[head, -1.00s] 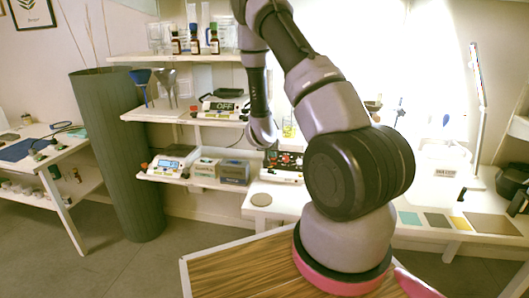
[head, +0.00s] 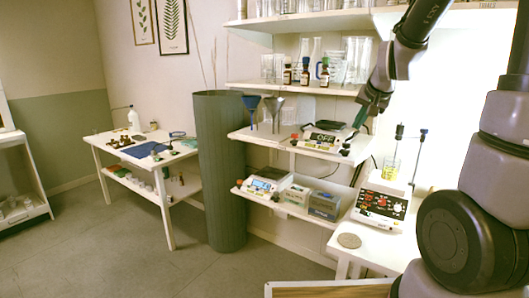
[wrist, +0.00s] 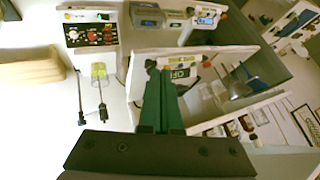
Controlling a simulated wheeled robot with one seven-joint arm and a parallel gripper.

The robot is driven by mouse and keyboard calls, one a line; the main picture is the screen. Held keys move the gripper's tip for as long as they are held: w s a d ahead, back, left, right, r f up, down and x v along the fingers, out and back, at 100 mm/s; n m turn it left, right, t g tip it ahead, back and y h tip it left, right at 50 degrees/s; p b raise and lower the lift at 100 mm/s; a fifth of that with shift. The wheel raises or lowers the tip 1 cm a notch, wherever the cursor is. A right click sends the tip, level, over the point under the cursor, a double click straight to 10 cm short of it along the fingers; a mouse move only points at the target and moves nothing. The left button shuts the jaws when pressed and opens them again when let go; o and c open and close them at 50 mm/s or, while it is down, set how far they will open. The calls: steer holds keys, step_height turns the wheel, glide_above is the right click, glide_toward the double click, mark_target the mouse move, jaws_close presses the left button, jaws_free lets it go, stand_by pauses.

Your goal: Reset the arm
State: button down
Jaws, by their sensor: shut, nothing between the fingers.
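My arm reaches in from the right of the head view, with my gripper (head: 360,119) hanging in front of the shelves, near the right end of the middle shelf. In the wrist view the two dark green fingers of my gripper (wrist: 157,66) lie together with nothing between them. Several amber bottles with labels (head: 305,73) stand on the upper shelf in the head view, left of my gripper and apart from it.
The shelves hold glassware, funnels (head: 274,108) and a device marked OFF (head: 322,139). A red-and-black panel device (head: 381,206) stands on the white bench at the right. A tall grey-green vase (head: 221,170) stands left of the shelves. Floor at the left is clear.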

steer(key=s+a+r, duration=0.1)
steer(key=s+r, duration=0.2)
steer(key=s, duration=0.4)
steer(key=s+a+r+n+y, duration=0.1)
steer(key=s+r, duration=0.2)
steer(key=s, duration=0.4)
steer(key=s+a+r, duration=0.1)
steer(key=s+r, duration=0.3)
steer(key=s, duration=0.4)
steer(key=shift+a+n+g, duration=0.2)
steer(key=shift+n+g, duration=0.1)
steer(key=shift+g, duration=0.1)
steer(key=shift+r, duration=0.1)
